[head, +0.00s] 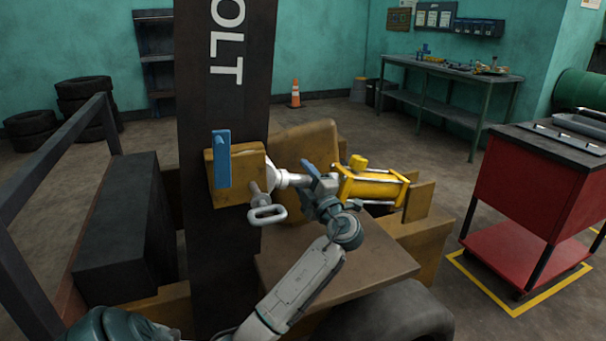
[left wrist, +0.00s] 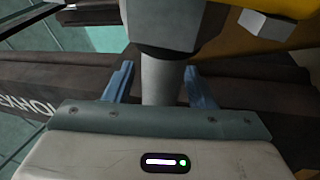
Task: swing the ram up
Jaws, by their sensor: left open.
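The ram is a yellow cylinder (head: 372,187) with a pale metal rod (head: 292,180) at its left end. It lies nearly level across the forklift body, with the rod end close to a light metal eye beside the mast (head: 218,270). My left gripper (head: 318,178) is at the rod, just left of the yellow barrel. In the left wrist view its blue fingers (left wrist: 160,86) stand open on either side of the grey rod (left wrist: 161,80), with gaps visible. A grey block (left wrist: 165,28) crosses above the fingers. My right gripper is not in view.
A yellow-brown block (head: 234,178) with an upright blue piece (head: 221,158) is on the mast. A pin with a loop handle (head: 267,214) sticks out below the rod. A red cart (head: 525,185) stands at the right, a workbench (head: 450,72) behind. Floor between them is clear.

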